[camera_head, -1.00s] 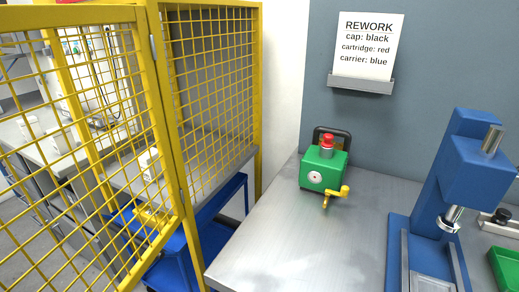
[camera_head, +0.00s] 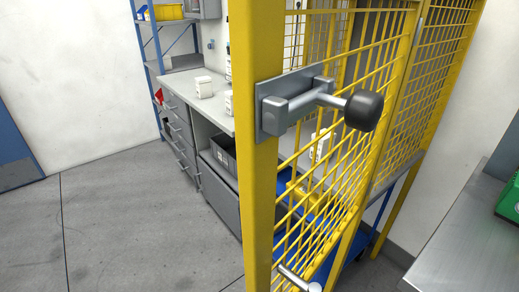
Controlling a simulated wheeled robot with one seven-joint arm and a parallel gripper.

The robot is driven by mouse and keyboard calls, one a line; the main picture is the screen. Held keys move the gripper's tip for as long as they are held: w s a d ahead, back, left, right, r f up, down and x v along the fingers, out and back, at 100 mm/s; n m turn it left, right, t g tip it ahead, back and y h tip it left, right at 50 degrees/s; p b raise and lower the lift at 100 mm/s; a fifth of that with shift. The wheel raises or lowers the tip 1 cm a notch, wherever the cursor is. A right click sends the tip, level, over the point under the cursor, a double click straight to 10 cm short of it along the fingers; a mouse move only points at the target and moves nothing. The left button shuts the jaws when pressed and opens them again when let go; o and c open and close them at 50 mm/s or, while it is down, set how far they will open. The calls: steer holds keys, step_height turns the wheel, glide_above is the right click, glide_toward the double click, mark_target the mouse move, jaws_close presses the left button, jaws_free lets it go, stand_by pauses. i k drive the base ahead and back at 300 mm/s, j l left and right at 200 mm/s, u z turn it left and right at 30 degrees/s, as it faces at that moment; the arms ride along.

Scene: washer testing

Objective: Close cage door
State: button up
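The cage door is a yellow-framed wire mesh panel, and its free-edge post (camera_head: 258,200) stands upright close in front of me. The mesh (camera_head: 345,190) runs back from this post to the right, toward the fixed cage panel (camera_head: 440,85). A grey metal handle bracket (camera_head: 288,103) is fixed to the post, with a bar ending in a black knob (camera_head: 364,110). The free edge stands away from any visible frame, so the door looks open. A small metal bar (camera_head: 298,281) shows low on the door, cut off by the bottom edge. My gripper is out of view.
Behind the door stands a grey bench with drawers (camera_head: 178,135) and small white boxes. A blue shelf rack (camera_head: 152,50) stands at the back left. A metal worktable (camera_head: 460,240) is at the right. The grey floor (camera_head: 130,225) at left is clear.

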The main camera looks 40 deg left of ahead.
mark_target(260, 86)
steer(key=u, duration=1.15)
steer(key=k+l+u, duration=0.2)
steer(key=k+l, duration=0.15)
steer(key=l, duration=0.2)
steer(key=k+l+u, duration=0.15)
steer(key=k+l, duration=0.25)
steer(key=l, duration=0.1)
